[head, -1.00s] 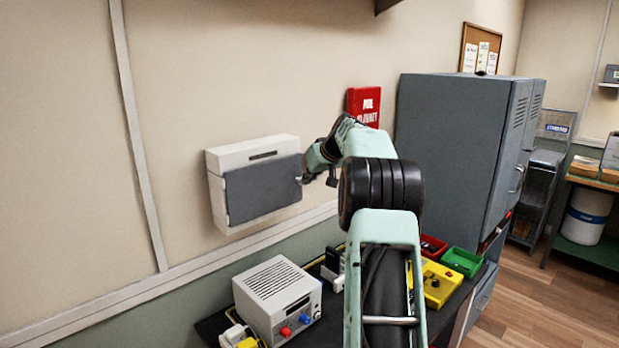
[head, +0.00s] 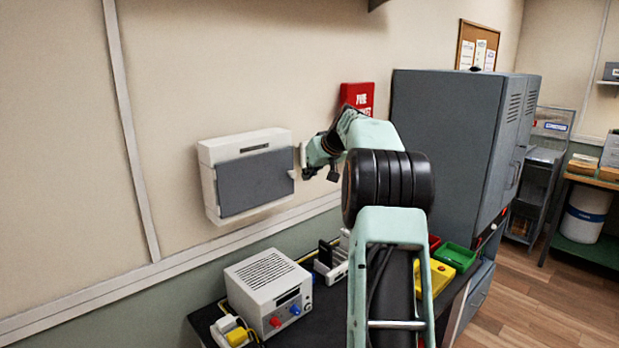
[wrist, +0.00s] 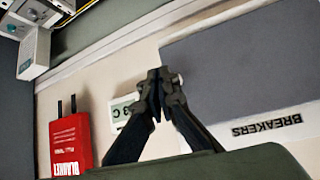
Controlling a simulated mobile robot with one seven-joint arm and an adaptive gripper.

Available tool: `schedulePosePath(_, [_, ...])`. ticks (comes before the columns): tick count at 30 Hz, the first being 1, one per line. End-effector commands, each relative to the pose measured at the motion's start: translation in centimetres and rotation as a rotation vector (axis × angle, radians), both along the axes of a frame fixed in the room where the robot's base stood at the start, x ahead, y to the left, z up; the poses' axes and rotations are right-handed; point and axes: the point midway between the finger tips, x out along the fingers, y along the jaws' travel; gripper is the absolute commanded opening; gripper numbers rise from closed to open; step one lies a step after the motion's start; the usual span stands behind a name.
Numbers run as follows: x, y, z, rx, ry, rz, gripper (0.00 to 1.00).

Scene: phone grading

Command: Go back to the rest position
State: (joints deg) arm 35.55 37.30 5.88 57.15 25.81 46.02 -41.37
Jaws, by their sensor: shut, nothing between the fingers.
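My gripper (head: 304,172) is at the end of my raised arm, just right of the wall-mounted breaker box (head: 206,181) in the head view. In the wrist view my gripper (wrist: 160,82) has its dark fingertips together with nothing between them. The box's grey door (wrist: 235,65) lies right beside the fingertips in that view, with the word BREAKERS under it. Whether the fingers touch the door cannot be told. The door looks closed or nearly so in the head view (head: 255,183).
A red fire blanket case (head: 357,96) hangs behind my arm. A small white display (wrist: 122,110) is partly hidden by the fingers. Below are a bench with a power supply (head: 268,285), yellow (head: 441,277) and green (head: 455,257) bins. A grey cabinet (head: 440,150) stands right.

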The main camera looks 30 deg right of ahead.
Motion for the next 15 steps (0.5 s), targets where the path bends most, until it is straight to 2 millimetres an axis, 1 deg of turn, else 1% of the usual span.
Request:
schedulePosePath(1, [-1.2, -0.7, 1.3, -0.008, -0.01, -0.008, 0.0])
schedulePosePath(6, [-4.0, -1.1, 3.9, -0.007, -0.009, -0.006, 0.0])
schedulePosePath(10, [-5.5, -1.3, 5.3, -0.006, -0.007, -0.005, 0.0])
schedulePosePath(15, [-6.5, -1.4, 6.3, -0.005, -0.006, -0.004, 0.0])
